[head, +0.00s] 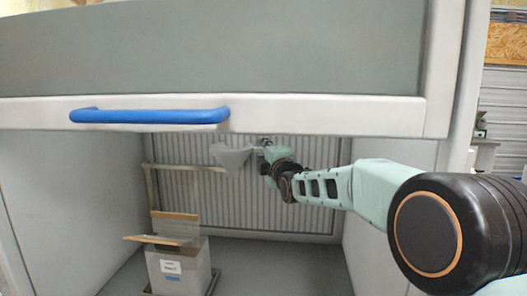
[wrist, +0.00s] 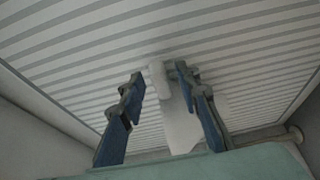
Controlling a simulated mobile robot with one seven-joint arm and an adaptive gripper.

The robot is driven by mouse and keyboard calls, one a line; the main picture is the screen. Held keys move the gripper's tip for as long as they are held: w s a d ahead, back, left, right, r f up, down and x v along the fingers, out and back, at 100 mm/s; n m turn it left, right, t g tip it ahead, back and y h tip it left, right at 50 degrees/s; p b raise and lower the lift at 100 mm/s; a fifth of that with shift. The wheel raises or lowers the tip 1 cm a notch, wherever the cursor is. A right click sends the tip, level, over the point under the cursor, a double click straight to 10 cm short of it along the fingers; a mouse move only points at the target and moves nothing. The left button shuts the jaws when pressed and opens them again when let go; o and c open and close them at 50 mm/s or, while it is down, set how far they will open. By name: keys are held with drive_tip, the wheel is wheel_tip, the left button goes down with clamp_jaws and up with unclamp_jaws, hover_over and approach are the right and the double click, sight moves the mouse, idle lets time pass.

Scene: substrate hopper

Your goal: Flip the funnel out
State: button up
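The pale, translucent funnel (head: 231,157) shows in the head view against the ribbed back wall, below the blue-handled sash. My gripper (head: 262,150) is at its right side, deep inside the enclosure. In the wrist view my gripper (wrist: 160,76) has its two blue fingers spread apart. A white piece, seemingly part of the funnel (wrist: 180,128), shows between and beyond the fingers. I see no clear grip on it, and whether a fingertip touches it I cannot tell.
A raised sash with a blue handle (head: 150,116) hangs above my arm. A pale box (head: 180,268) with open flaps stands on the floor below the funnel. A metal rail (head: 153,188) is at the back left. Floor right of the box is clear.

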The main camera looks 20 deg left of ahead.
drive_tip(key=shift+c, duration=0.4)
clamp_jaws()
drive_tip(key=shift+s+a, duration=0.1)
drive_tip(key=shift+s, duration=0.05)
